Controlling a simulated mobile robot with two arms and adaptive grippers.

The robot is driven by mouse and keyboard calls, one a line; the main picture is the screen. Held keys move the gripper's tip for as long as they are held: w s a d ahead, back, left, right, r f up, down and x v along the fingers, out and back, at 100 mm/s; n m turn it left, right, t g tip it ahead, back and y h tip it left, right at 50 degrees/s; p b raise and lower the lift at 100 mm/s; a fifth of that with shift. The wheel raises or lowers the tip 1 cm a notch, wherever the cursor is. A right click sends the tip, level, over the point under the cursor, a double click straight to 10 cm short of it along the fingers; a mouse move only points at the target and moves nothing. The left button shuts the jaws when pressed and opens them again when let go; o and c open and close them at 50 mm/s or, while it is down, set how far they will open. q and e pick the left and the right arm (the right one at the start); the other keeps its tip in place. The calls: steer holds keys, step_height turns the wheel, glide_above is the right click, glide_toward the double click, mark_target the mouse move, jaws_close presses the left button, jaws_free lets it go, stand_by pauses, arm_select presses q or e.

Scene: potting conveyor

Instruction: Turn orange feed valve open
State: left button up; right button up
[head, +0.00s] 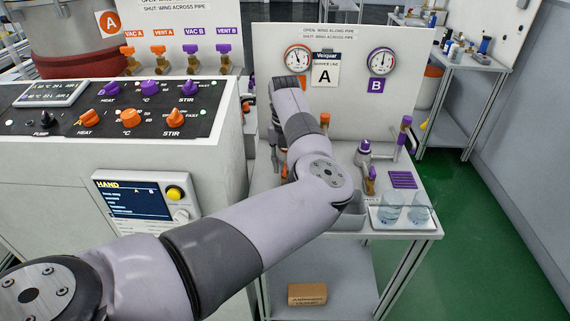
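My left arm reaches in from the lower left over the bench at centre. Its wrist bends down behind the arm, and only dark parts of my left gripper (273,145) show at the arm's left edge. Whether its fingers are open or shut is hidden. An orange-topped fitting (325,119) stands just right of my forearm, partly covered by it. Small orange bits show beside the gripper, too hidden to tell whether they are the feed valve or its wing. I cannot tell whether the gripper touches anything. My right gripper is not in view.
Purple-marked fittings (405,124) stand right on the bench (412,215), near a tray of glass beakers (391,208). A panel (342,45) with gauges stands behind. A control console (60,165) is at left, with orange vacuum and vent valves (158,58) behind it. Green floor is clear at right.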

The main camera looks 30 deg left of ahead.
mark_target(285, 168)
arm_select(q)
step_height(285, 168, up, 12)
stand_by(0.6)
steer(key=shift+f, duration=0.1)
stand_by(0.4)
